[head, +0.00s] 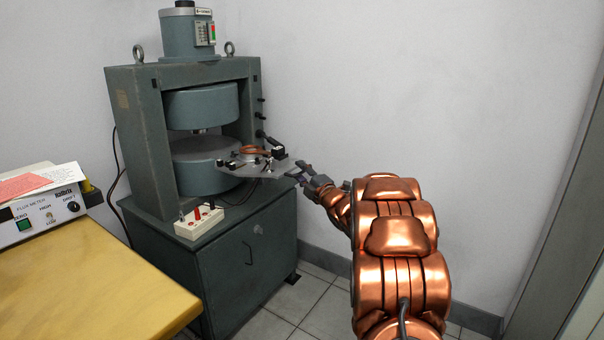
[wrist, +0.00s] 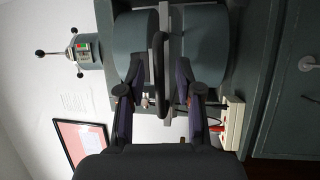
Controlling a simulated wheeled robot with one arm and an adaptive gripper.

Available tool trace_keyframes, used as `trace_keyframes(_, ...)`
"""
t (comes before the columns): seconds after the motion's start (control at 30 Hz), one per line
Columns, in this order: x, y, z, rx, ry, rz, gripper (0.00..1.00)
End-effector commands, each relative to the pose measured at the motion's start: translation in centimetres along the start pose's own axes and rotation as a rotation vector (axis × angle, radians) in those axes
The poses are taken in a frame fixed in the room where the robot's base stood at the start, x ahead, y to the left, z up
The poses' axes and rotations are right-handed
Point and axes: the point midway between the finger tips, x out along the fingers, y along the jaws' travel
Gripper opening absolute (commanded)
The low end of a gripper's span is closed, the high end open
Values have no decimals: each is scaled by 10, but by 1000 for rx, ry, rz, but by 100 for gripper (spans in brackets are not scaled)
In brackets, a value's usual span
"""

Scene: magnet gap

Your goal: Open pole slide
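The electromagnet (head: 140,135) is a grey-green frame with an upper pole (head: 203,107) and a lower pole (head: 200,178). A flat grey slide plate (head: 238,169) sticks out to the right from the gap between them, carrying a copper-coloured ring (head: 255,150) and small black fittings. My gripper (head: 297,174) is at the plate's right end. In the wrist view my gripper (wrist: 160,72) is open, with a dark bar (wrist: 158,45) showing between its fingers. I cannot tell whether a finger touches it. The poles show sideways beyond the fingers.
The magnet stands on a grey cabinet (head: 245,260) with a white box with red parts (head: 199,222) on its front corner. A yellow-topped table (head: 90,290) with a flux meter (head: 45,218) is at left. Tiled floor (head: 325,310) is clear between cabinet and arm.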

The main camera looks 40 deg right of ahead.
Motion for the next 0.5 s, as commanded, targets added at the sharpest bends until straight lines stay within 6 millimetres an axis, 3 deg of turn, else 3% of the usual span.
trace_keyframes(0.27,-10,0,0,0,-1,-1,35)
trace_keyframes(0.5,-45,-1,1,1,-3,-3,35)
